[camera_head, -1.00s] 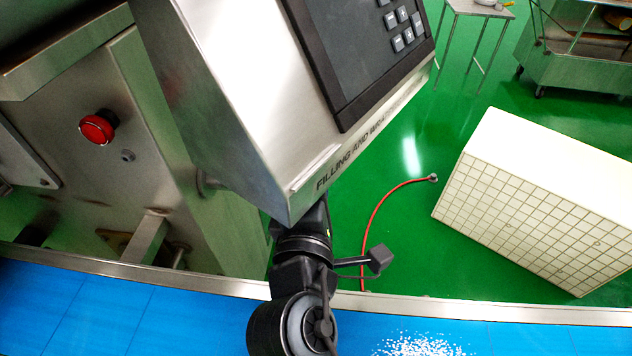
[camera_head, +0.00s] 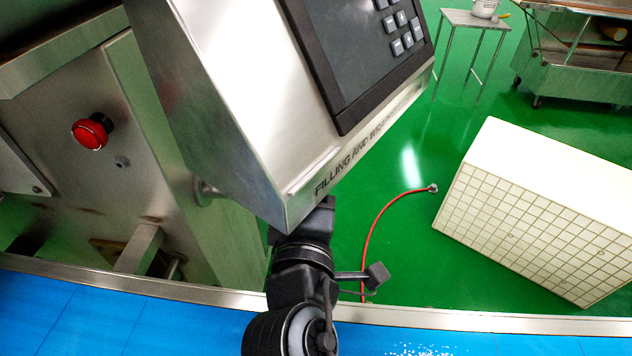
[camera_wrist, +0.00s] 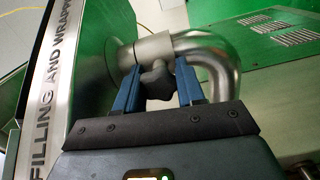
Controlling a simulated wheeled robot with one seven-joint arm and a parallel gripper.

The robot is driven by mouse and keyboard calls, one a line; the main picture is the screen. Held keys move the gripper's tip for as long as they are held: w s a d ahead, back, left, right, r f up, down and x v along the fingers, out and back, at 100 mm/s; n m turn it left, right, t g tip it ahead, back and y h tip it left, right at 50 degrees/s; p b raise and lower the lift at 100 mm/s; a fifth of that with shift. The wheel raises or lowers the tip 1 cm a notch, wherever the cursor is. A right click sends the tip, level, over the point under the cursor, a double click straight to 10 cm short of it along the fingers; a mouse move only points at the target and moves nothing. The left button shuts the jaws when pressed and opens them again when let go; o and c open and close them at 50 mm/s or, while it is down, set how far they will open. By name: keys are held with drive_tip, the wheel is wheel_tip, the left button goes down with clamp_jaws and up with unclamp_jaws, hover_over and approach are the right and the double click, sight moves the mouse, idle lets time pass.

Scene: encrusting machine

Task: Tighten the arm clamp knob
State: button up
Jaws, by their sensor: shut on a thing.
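The arm clamp knob (camera_wrist: 156,83) is a dark lobed knob under a metal collar on a bent steel tube (camera_wrist: 222,62), seen in the wrist view. My gripper (camera_wrist: 157,80) has its two blue fingers on either side of the knob, shut on it. The fingertips reach up to the collar, and the tube curves down to the right behind them. In the head view the control box (camera_head: 235,110) hides the knob and my fingers. My wrist shows below the box's lower corner.
A red button (camera_head: 92,131) sits on the steel machine at left. A blue belt (camera_head: 80,315) with white powder runs along the bottom. A pale tiled block (camera_head: 530,220), a red hose (camera_head: 375,225) and a small table (camera_head: 475,20) stand on the green floor.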

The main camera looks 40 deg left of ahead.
drive_tip(key=o, duration=0.8)
drive_tip(key=shift+s+a+f, duration=0.15)
drive_tip(key=shift+s+a, duration=0.1)
drive_tip(key=shift+o, duration=1.2)
drive_tip(key=shift+w+d, duration=0.1)
drive_tip(key=shift+d, duration=0.1)
drive_tip(key=v, duration=0.7)
drive_tip(key=shift+s+d, duration=0.15)
drive_tip(key=shift+s, duration=0.2)
